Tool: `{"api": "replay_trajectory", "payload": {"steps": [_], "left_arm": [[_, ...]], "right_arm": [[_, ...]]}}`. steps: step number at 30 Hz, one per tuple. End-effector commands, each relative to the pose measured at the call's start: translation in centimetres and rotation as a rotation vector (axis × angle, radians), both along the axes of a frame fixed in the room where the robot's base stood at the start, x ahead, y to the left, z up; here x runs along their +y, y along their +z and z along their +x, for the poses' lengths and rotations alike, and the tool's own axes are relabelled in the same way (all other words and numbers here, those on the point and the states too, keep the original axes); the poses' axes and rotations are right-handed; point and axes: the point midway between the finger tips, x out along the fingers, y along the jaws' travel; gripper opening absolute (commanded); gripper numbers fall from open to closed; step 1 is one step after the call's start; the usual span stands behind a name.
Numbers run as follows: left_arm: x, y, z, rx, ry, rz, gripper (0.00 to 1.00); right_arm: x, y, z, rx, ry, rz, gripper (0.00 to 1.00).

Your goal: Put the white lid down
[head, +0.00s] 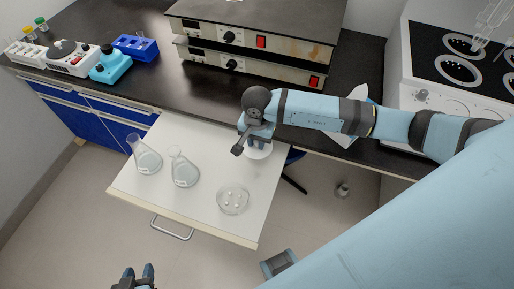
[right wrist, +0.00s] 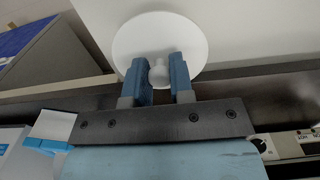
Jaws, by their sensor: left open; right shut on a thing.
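The white lid (head: 259,152) is a round disc under my right gripper (head: 257,143) in the head view, over the right back part of the white pull-out board (head: 205,215). In the right wrist view the lid (right wrist: 160,27) lies beyond the fingers, and its knob (right wrist: 158,73) is between the two blue fingers of my right gripper (right wrist: 160,62). The gripper is shut on this knob. I cannot tell whether the lid touches the board. My left gripper (head: 134,272) is open and empty at the bottom edge of the head view, in front of the board.
Two glass flasks (head: 147,157) (head: 185,172) and a clear dish with small white pieces (head: 232,199) stand on the board. Behind, the black counter (head: 150,70) holds hotplates (head: 255,65), a blue rack (head: 135,46) and small devices. The board's middle is clear.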

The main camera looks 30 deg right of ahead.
Motion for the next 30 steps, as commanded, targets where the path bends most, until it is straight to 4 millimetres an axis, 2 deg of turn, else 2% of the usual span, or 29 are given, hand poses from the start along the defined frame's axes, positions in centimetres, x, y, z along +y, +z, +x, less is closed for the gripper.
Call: {"api": "replay_trajectory", "payload": {"steps": [5,12,24,25,27,30], "left_arm": [[0.0,0.0,0.0,-0.001,0.0,0.001,0.43],[0.1,0.1,0.0,-0.001,0.0,0.001,0.43],[0.1,-0.5,0.0,0.002,0.001,0.001,0.43],[0.1,-0.3,0.0,0.003,0.001,0.001,0.43],[0.1,-0.3,0.0,0.003,0.001,0.001,0.43],[0.1,-0.2,0.0,0.002,0.001,0.001,0.43]], "right_arm": [[0.0,-1.2,0.0,0.0,-0.001,-0.001,0.0],[0.0,-4.6,0.0,0.001,-0.002,0.0,0.0],[0.0,-5.3,0.0,-0.001,0.0,-0.001,0.0],[0.0,-5.1,0.0,-0.001,0.0,-0.001,0.29],[0.0,-5.1,0.0,-0.001,0.0,-0.001,0.45],[0.0,-5.0,0.0,-0.001,0.0,-0.001,0.47]]}}
